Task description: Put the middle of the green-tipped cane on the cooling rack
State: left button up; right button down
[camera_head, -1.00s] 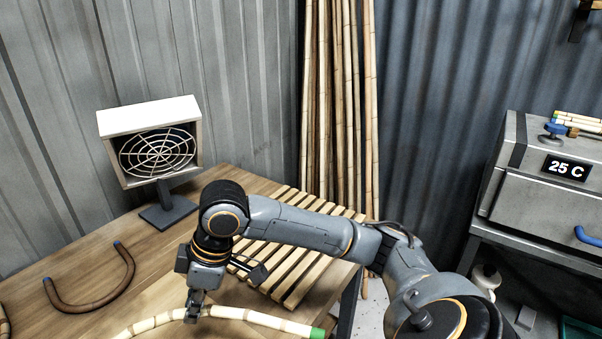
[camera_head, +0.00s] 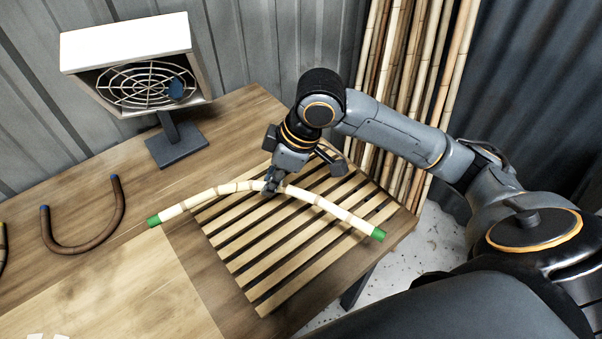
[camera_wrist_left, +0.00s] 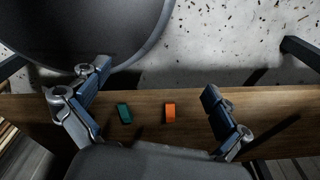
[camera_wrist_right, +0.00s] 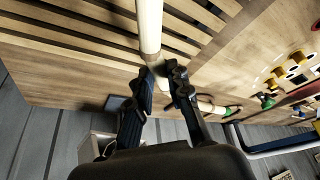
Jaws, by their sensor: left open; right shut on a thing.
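The green-tipped cane (camera_head: 324,205) is pale, jointed and gently bowed, with a green tip at each end. My right gripper (camera_head: 270,188) is shut on it near its middle, above the slatted wooden cooling rack (camera_head: 262,262). The right part of the cane lies over the slats; its left end reaches past the rack's left edge. I cannot tell whether the cane touches the slats. The right wrist view shows the cane (camera_wrist_right: 149,28) between my right gripper's fingers (camera_wrist_right: 163,88). My left gripper (camera_wrist_left: 150,105) is open and empty, in its own wrist view only.
A white-framed fan (camera_head: 140,82) stands on the table (camera_head: 110,300) at the back left. A brown U-shaped cane (camera_head: 88,243) lies below it, with another at the left edge. Upright poles (camera_head: 415,90) lean behind the rack. An orange block (camera_wrist_left: 169,112) and a green block (camera_wrist_left: 124,113) lie near my left gripper.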

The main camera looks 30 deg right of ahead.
jog(key=w+d+f+p, duration=0.1)
jog(key=w+d+f, duration=0.2)
jog(key=w+d, duration=0.15)
jog(key=p, duration=0.1)
send_over(285, 181)
jog(key=s, duration=0.1)
jog(key=f, duration=0.5)
jog(key=shift+s+d, duration=0.15)
jog(key=shift+d, duration=0.1)
jog(key=shift+f, duration=0.15)
jog(key=f, duration=0.1)
jog(key=f+p, duration=0.1)
jog(key=f, duration=0.1)
jog(key=shift+w+d+p, duration=0.25)
jog(key=shift+d+p, duration=0.05)
jog(key=shift+f, duration=0.35)
pick_arm(q)
notch_tip(285, 181, up, 4)
jog(key=shift+s+f, duration=0.1)
jog(key=shift+a, duration=0.25)
pick_arm(e)
jog(key=shift+f, duration=0.1)
jog(key=c, duration=1.3)
grip_release()
pick_arm(q)
jog(key=shift+s, duration=0.1)
pick_arm(e)
jog(key=shift+o, duration=0.2)
